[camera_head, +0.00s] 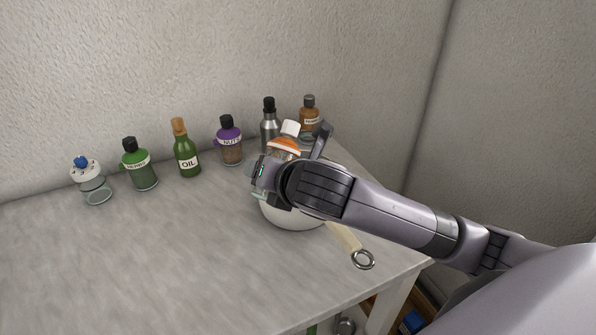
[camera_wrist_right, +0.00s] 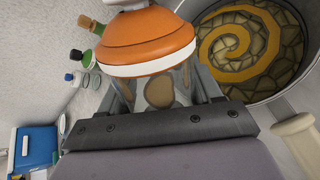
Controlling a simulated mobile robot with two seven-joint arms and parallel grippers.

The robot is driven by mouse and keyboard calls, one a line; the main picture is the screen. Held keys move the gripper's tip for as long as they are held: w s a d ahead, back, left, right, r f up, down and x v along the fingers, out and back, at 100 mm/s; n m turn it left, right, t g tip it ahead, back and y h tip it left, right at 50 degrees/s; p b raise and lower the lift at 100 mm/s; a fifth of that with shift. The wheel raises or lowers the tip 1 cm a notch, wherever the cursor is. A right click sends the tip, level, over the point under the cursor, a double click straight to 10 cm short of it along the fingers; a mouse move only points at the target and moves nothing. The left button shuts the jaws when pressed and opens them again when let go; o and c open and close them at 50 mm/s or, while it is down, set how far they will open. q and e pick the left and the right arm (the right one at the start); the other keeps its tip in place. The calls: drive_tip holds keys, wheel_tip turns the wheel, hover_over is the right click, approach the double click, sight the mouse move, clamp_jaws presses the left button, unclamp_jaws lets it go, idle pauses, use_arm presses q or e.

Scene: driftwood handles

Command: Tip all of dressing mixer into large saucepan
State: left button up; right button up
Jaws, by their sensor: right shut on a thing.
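The dressing mixer (camera_head: 286,146) has an orange lid with a white band and a white cap, over a clear body. In the right wrist view its orange lid (camera_wrist_right: 145,42) fills the top middle. My right gripper (camera_head: 268,178) is shut on its body, holding it roughly upright, cap up, at the saucepan. The large saucepan (camera_head: 292,216) is pale, with a cream handle toward the front right; my gripper and arm hide much of it. In the right wrist view the saucepan (camera_wrist_right: 303,92) shows a golden spiral over a stone-like pattern inside, beside the mixer. My left gripper is not in view.
Along the wall stand a white-lidded jar (camera_head: 94,183), a green jar (camera_head: 140,170), an oil bottle (camera_head: 186,156), a purple-topped jar (camera_head: 229,142), a grey bottle (camera_head: 269,122) and a brown bottle (camera_head: 309,117). The left and front of the grey table (camera_head: 150,265) are clear.

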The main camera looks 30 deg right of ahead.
sight(258, 196)
drive_tip(key=shift+a+r+n+t+h, duration=0.1)
drive_tip(key=shift+r+n+t+h, duration=0.3)
drive_tip(key=shift+s+a+f+n+t+h, duration=0.65)
drive_tip(key=shift+a+n+t, duration=0.15)
drive_tip(key=shift+t, duration=0.2)
drive_tip(key=shift+s+a+f+n+t+h+b, duration=0.3)
drive_tip(key=shift+a+n+t+b, duration=0.15)
drive_tip(key=shift+n+t, duration=0.25)
drive_tip(key=shift+s+a+f+n+t+h+b, duration=0.25)
drive_tip(key=shift+a+n+t+b, duration=0.2)
drive_tip(key=shift+n+t, duration=0.2)
wheel_tip(258, 196, up, 3)
drive_tip(key=shift+f+p, duration=0.15)
drive_tip(key=shift+p, duration=1.1)
drive_tip(key=shift+r+b, duration=0.3)
drive_tip(key=shift+r, duration=1.45)
